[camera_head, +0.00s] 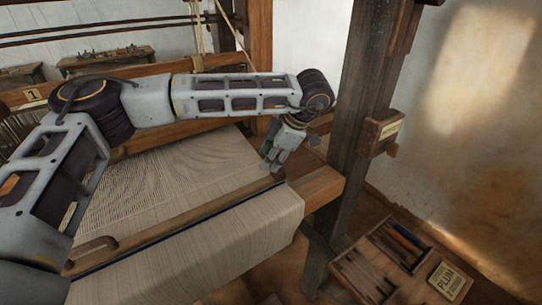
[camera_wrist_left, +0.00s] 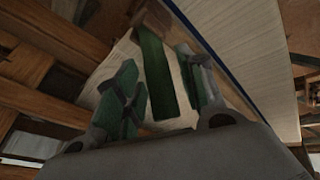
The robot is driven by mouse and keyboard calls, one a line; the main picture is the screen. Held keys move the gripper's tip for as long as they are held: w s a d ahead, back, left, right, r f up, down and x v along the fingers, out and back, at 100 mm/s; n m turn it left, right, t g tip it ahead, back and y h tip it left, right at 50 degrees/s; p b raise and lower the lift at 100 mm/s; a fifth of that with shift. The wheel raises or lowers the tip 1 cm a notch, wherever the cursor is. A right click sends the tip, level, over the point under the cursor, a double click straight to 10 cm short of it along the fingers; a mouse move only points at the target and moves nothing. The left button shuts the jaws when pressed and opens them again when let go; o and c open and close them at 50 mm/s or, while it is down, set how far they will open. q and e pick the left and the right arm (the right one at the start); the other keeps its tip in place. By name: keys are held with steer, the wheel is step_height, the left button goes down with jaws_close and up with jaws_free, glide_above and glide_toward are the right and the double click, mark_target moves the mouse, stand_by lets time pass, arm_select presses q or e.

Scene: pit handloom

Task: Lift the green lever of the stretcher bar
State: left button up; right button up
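The stretcher bar (camera_head: 180,228) is a long wooden bar lying across the pale woven cloth of the loom. The green lever (camera_wrist_left: 156,75) shows in the left wrist view as a flat green strip, joined to a wooden piece at its far end. My left gripper (camera_head: 273,163) points down over the right end of the bar in the head view. In the left wrist view its two green-padded fingers (camera_wrist_left: 160,85) are spread on either side of the lever, with gaps between. In the head view the lever is mostly hidden by the gripper. My right gripper is not in view.
A thick wooden post (camera_head: 357,95) with a small labelled block (camera_head: 380,133) stands right of the gripper. The cloth beam's wooden end (camera_head: 320,186) juts out beside it.

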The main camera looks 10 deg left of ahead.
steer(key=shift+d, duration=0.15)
arm_select(q)
jaws_close()
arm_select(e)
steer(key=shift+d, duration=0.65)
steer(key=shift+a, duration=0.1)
